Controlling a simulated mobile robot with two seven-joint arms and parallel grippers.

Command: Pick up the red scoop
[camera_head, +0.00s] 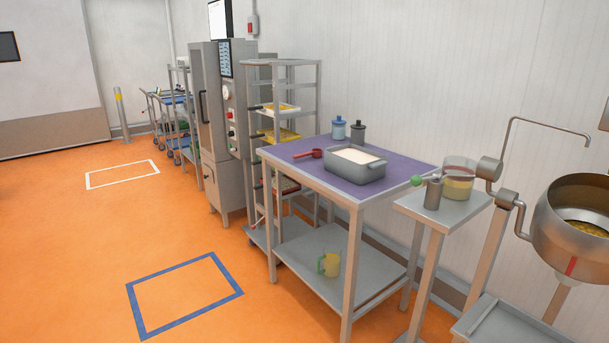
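The red scoop (309,154) lies on the purple top of a metal table (290,164), left of a grey tub (355,172) filled with white material. Its handle points left and its round bowl is at the right, close to the tub. Neither of my grippers shows in the head view.
A blue-lidded jar (338,128) and a dark-lidded jar (358,131) stand at the table's back edge. A yellow-green jug (329,264) is on the lower shelf. A small stand (440,209) with containers and a metal drum (575,225) are at right. The orange floor at left is open.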

